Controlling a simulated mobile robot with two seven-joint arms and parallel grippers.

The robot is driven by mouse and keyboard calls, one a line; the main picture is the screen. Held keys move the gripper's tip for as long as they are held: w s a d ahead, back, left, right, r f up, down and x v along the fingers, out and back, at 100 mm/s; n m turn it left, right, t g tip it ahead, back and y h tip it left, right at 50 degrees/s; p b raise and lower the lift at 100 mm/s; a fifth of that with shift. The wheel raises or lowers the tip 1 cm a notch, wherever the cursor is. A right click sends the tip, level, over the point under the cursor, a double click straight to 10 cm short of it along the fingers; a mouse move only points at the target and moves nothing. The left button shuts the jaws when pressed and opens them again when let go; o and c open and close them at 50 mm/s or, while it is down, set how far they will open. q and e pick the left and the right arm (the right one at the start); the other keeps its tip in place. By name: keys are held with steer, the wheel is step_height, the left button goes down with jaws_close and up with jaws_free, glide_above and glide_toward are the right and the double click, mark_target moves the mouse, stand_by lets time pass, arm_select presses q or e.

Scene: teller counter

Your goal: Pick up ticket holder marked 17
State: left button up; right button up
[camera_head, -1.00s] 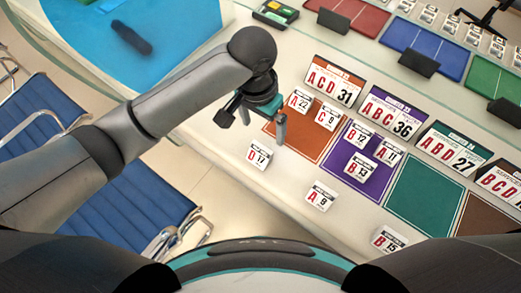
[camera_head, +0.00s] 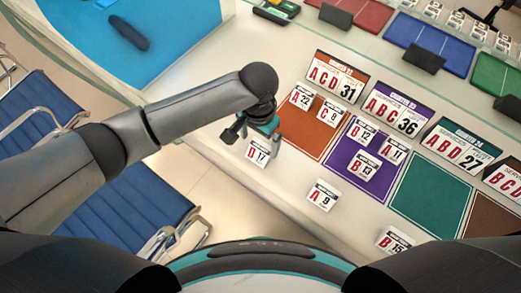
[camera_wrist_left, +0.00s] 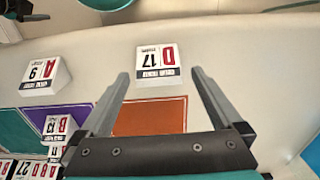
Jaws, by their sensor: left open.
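The ticket holder marked D 17 (camera_head: 258,153) is a small white card stand at the counter's near left edge, left of the orange mat. My left gripper (camera_head: 263,138) is just above it in the head view and partly covers its top. In the left wrist view the D 17 holder (camera_wrist_left: 157,62) appears upside down, beyond and between the two spread fingertips (camera_wrist_left: 160,76). The left gripper is open and empty, and I see no finger contact with the holder. My right gripper is not in view.
Holders A 22 (camera_head: 301,96) and C 9 (camera_head: 329,112) stand on the orange mat (camera_head: 304,134). Several others stand around the purple mat (camera_head: 348,184). Holder A 9 (camera_head: 323,195) stands alone on bare counter. Blue chairs (camera_head: 140,205) are left of the counter.

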mark_target(261, 147)
arm_select(q)
steer(key=f+b, duration=0.1)
steer(key=f, duration=0.3)
steer(key=shift+d+f, duration=0.15)
steer(key=shift+d, duration=0.05)
steer(key=shift+c, duration=0.2)
steer(key=c, duration=1.2)
